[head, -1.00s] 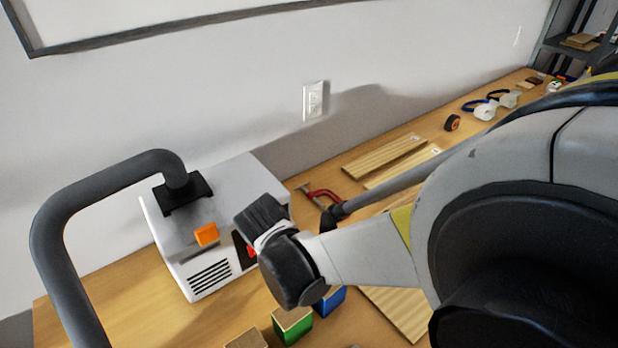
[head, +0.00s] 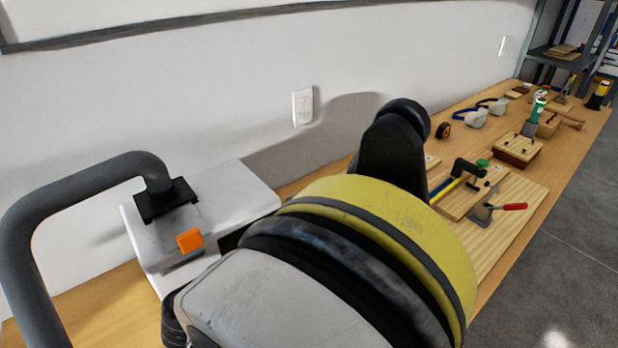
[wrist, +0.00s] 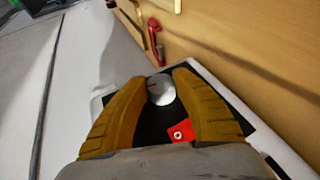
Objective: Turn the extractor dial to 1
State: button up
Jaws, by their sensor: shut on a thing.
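The extractor is a white box (head: 215,200) on the bench at the left of the head view, with a thick grey hose on top. Its round silver dial (wrist: 161,90) with a red pointer mark sits on a black panel in the wrist view. My gripper (wrist: 160,82) has its two yellow-brown fingers closed on either side of the dial. A red switch (wrist: 182,131) shows on the panel just below the dial, between the fingers. In the head view my arm covers the panel, dial and gripper. The dial's numbers cannot be read.
An orange block-shaped part (head: 189,240) is on the extractor's top edge. The grey hose (head: 75,185) arches at the left. A red clamp (wrist: 155,40) lies on the bench beyond the extractor. Boards and tools, including a red-handled scraper (head: 508,207), lie to the right.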

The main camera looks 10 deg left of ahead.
jog(key=shift+n+t+h, duration=0.3)
jog(key=shift+t+h, duration=0.1)
jog(key=shift+t, duration=0.4)
jog(key=o, duration=1.2)
jog(key=shift+w, duration=0.1)
jog(key=v, duration=1.2)
jog(key=shift+f, duration=0.15)
jog(key=shift+d, duration=0.1)
